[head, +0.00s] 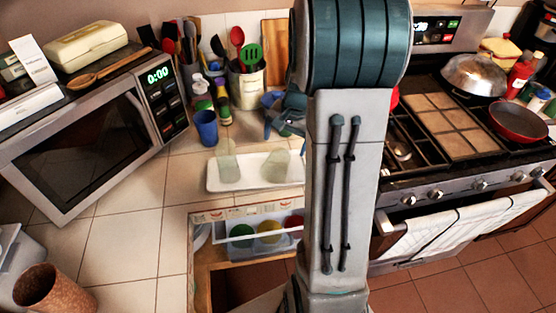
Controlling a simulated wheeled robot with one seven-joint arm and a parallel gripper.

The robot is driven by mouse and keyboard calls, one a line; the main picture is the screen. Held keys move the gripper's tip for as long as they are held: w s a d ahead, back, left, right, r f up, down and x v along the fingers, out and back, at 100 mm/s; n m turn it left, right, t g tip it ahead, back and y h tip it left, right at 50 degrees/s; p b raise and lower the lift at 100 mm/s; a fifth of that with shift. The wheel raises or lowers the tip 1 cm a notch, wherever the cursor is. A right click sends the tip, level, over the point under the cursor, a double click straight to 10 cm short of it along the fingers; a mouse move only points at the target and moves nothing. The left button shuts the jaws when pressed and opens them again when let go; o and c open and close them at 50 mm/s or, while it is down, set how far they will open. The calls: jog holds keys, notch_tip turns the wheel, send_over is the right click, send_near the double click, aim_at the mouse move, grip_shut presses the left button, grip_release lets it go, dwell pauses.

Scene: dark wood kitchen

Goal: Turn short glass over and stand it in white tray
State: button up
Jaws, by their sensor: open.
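The white tray (255,187) lies on the tiled counter left of my arm. Two pale, see-through glasses show at the tray, a left one (228,166) and a right one (276,167). The right one looks a little shorter and wider. Both look roughly upright, but their rims are too faint to tell which end is up. My gripper (280,127) is open, behind the right glass and above the counter, with no object visible in it. My arm hides part of the gripper.
A blue cup (206,128), bottles (222,105) and a utensil crock (246,80) stand behind the tray. An open drawer (250,217) with colored items lies in front. The microwave (85,140) is left, the stove (450,130) right. Counter left of the tray is clear.

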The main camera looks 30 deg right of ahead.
aim_at(281, 153)
jog(key=shift+w+a+f+p, duration=0.15)
jog(key=shift+w+f+p, duration=0.1)
jog(key=shift+f, duration=1)
jog(key=shift+w+a+f+p, duration=0.15)
jog(key=shift+w+f+p, duration=0.1)
jog(key=shift+f, duration=1)
jog(key=shift+w+a+f+p, duration=0.15)
jog(key=shift+f+p, duration=0.1)
jog(key=shift+f, duration=1)
jog(key=c, duration=1.2)
jog(key=shift+c, duration=0.4)
jog(key=shift+r, duration=0.2)
